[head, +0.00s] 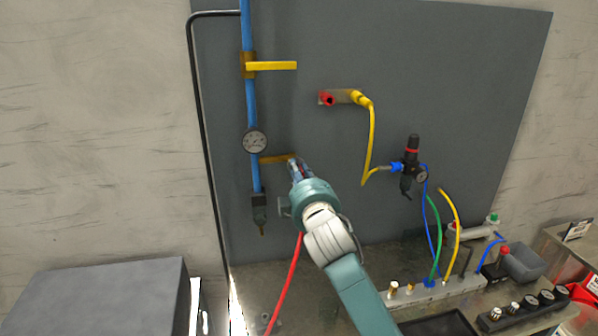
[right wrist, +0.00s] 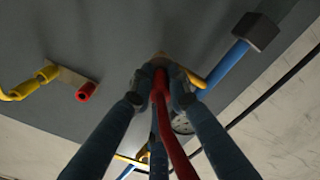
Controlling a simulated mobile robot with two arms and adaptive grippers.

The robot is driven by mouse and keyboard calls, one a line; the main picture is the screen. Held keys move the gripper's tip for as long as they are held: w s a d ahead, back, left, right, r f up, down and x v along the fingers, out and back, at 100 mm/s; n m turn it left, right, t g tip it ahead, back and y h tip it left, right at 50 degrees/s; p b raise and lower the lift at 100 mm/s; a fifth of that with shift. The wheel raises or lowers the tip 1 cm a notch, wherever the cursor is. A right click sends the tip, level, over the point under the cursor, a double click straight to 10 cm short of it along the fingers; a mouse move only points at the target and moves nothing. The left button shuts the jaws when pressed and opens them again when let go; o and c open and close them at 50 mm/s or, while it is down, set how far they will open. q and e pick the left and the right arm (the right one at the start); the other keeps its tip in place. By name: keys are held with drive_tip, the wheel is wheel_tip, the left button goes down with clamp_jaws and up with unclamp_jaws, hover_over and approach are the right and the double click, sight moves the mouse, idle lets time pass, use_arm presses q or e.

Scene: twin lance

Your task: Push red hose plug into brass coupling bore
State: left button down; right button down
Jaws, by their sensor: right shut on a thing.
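My right gripper (head: 295,164) is shut on the red plug, whose red hose (head: 287,283) hangs down to the bench. In the right wrist view the red plug (right wrist: 160,80) sits between the fingertips, with its hose running back between the fingers. A small brass-coloured piece (right wrist: 160,58), seemingly the coupling, shows just beyond the fingertips. In the head view a brass-yellow bar (head: 273,159) reaches from the blue pipe to the fingertips. The bore is hidden, and I cannot tell whether the plug touches or enters it. My left gripper is not in view.
The blue pipe (head: 253,100) carries a round gauge (head: 255,141) and a yellow lever (head: 275,66). A red fitting (head: 327,98) and a yellow hose (head: 373,135) are on the panel to the right. A black regulator (head: 410,165) is farther right. Several hoses rise from the bench manifold.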

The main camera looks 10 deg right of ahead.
drive_tip(key=shift+r, duration=0.4)
drive_tip(key=shift+s+f, duration=0.1)
drive_tip(key=shift+f, duration=0.1)
drive_tip(key=shift+s+p, duration=0.1)
drive_tip(key=shift+p, duration=0.2)
drive_tip(key=shift+s+f+p, duration=0.15)
drive_tip(key=shift+s+p, duration=0.5)
drive_tip(key=shift+s, duration=1)
drive_tip(key=shift+s, duration=0.15)
drive_tip(key=shift+p, duration=0.45)
idle(0.9)
